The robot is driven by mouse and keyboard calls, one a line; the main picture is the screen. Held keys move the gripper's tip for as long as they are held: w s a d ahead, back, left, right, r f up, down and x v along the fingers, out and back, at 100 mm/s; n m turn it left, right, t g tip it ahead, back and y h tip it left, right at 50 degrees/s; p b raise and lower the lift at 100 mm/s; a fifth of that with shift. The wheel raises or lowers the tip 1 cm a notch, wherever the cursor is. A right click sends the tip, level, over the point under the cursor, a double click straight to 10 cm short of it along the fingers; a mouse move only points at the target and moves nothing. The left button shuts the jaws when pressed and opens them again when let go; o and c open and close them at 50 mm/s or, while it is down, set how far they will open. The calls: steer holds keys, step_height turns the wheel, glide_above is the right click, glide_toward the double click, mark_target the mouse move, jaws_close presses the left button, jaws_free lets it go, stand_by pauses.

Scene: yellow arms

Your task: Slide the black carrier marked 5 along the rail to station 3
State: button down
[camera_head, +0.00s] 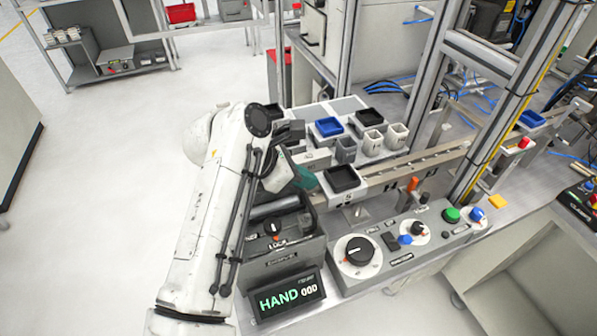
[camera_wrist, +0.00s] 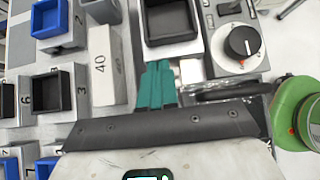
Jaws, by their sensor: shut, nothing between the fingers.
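The carrier marked 5 (camera_head: 348,197) is a white block with a square black tray on top. It sits on the near left part of the metal rail (camera_head: 425,160), which runs away to the upper right. My gripper (camera_head: 310,181) has teal fingers and is just left of the carrier. In the wrist view the black tray (camera_wrist: 168,20) is at the top centre, and my fingers (camera_wrist: 158,72) are together and empty, right below the carrier's edge. I cannot tell whether they touch it. I cannot make out a station 3 mark.
A pale block marked 40 (camera_wrist: 101,70) stands beside my fingers. Blue tray (camera_head: 329,127), black tray (camera_head: 368,117) and grey cups (camera_head: 372,142) stand behind the rail. A control panel with a large dial (camera_head: 359,251) lies in front. A frame post (camera_head: 487,140) rises by the rail.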

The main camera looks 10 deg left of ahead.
steer(key=shift+d, duration=0.1)
steer(key=w+d+b, duration=0.2)
steer(key=w+d, duration=0.2)
steer(key=d, duration=0.2)
steer(key=w+d+b, duration=0.3)
steer(key=w+d, duration=0.2)
steer(key=d, duration=0.2)
steer(key=w+d+b, duration=0.3)
steer(key=w+d, duration=0.1)
steer(key=d, duration=0.3)
steer(key=shift+w+f, duration=0.15)
steer(key=shift+w, duration=0.15)
steer(key=shift+d, duration=0.1)
